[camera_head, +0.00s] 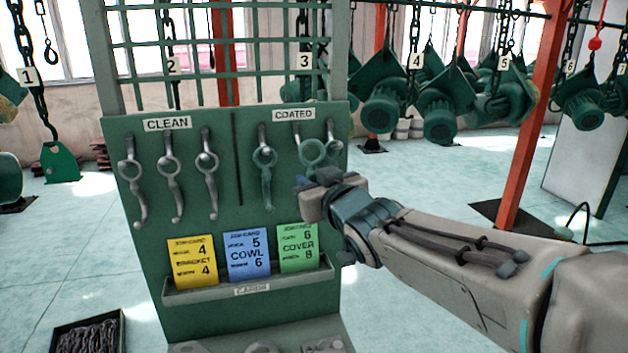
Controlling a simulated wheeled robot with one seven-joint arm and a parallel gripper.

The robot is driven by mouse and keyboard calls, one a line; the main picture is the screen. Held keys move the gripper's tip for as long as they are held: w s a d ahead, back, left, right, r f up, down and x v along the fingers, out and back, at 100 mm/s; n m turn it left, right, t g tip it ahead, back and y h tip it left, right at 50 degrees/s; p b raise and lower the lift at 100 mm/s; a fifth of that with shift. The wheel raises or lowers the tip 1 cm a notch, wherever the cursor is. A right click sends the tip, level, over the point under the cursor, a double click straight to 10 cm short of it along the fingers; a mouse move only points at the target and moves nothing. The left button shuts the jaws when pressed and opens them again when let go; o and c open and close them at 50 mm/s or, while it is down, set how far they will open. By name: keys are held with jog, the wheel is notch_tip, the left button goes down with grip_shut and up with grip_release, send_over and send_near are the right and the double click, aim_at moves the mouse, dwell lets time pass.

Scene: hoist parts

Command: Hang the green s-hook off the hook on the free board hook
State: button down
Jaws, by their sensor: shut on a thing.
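The green board (130,250) carries a CLEAN group on the left and a COATED group on the right. A pale green s-hook (312,153) shows its ring in front of the COATED side, just above my gripper (314,186). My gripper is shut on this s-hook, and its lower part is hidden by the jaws. Another pale green hook (265,175) hangs from the left COATED peg. A greyish hook (333,147) shows at the right COATED place. A board hook (297,132) shows just behind and above the held ring. I cannot tell whether they touch.
Several grey hooks (170,175) hang under CLEAN. Yellow (193,262), blue (248,255) and green (297,247) cards stand in the tray (190,294) below. A crate of chain (90,318) is on the floor at left. Hoists (440,105) hang behind at right.

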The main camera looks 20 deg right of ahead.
jog(key=p, duration=0.2)
send_near(294, 168)
jog(key=shift+r, duration=0.8)
jog(key=w, duration=0.1)
jog(key=w+f, duration=0.1)
jog(key=w+a+b, duration=0.1)
jog(key=w, duration=0.1)
jog(key=shift+f, duration=0.4)
jog(key=shift+w+b, duration=0.15)
jog(key=shift+b, duration=0.15)
jog(key=shift+w+f+b, duration=0.2)
jog(key=shift+w+b, duration=0.25)
jog(key=shift+b, duration=0.35)
jog(key=shift+w+r+t+b, duration=0.1)
jog(key=shift+w+t+b, duration=0.25)
jog(key=shift+b, duration=0.2)
jog(key=shift+d+f+b, duration=0.1)
jog(key=shift+f+b, duration=0.4)
jog(key=shift+b, duration=0.05)
